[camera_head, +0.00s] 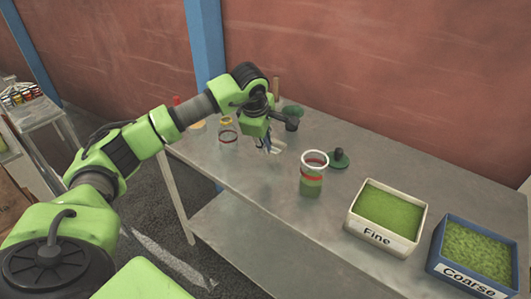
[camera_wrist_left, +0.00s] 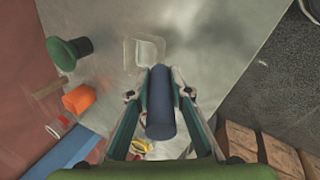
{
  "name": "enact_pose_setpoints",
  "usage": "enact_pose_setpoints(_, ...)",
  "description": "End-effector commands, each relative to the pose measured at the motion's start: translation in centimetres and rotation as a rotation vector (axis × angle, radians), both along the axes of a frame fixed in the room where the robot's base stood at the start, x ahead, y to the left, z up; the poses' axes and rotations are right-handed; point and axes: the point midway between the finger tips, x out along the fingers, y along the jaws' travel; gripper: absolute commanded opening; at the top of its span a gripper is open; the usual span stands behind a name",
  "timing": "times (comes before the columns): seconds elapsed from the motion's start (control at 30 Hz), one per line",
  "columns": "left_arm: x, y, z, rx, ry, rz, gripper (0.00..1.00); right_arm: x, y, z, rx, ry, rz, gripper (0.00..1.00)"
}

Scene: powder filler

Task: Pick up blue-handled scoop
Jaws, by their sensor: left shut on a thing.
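The blue-handled scoop shows in the left wrist view, with its blue handle (camera_wrist_left: 160,108) between my left fingers and its clear pan (camera_wrist_left: 150,50) pointing away from the gripper. My left gripper (camera_wrist_left: 160,85) is shut on the handle. In the head view my left gripper (camera_head: 266,147) points down over the table, left of the filled jar. The scoop is small and mostly hidden there. I cannot tell whether it touches the tabletop. My right gripper is not in view.
The front middle of the table is clear.

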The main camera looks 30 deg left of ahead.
Motion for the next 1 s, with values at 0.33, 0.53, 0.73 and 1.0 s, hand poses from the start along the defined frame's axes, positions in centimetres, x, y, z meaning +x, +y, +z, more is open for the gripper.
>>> enact_pose_setpoints(0.33, -6.8, -1.9, 6.9, 0.005, -0.007, -0.004, 0.0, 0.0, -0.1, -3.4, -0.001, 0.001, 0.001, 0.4)
enact_pose_setpoints(0.53, -10.9, -3.1, 9.0, 0.001, -0.007, -0.002, 0.0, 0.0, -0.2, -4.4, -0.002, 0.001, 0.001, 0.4)
enact_pose_setpoints(0.73, -13.0, -3.7, 10.1, 0.0, -0.004, 0.0, 0.0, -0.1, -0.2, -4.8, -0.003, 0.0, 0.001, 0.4)
enact_pose_setpoints(1.0, -13.5, -3.8, 10.3, 0.0, -0.002, 0.0, 0.0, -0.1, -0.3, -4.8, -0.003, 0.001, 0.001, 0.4)
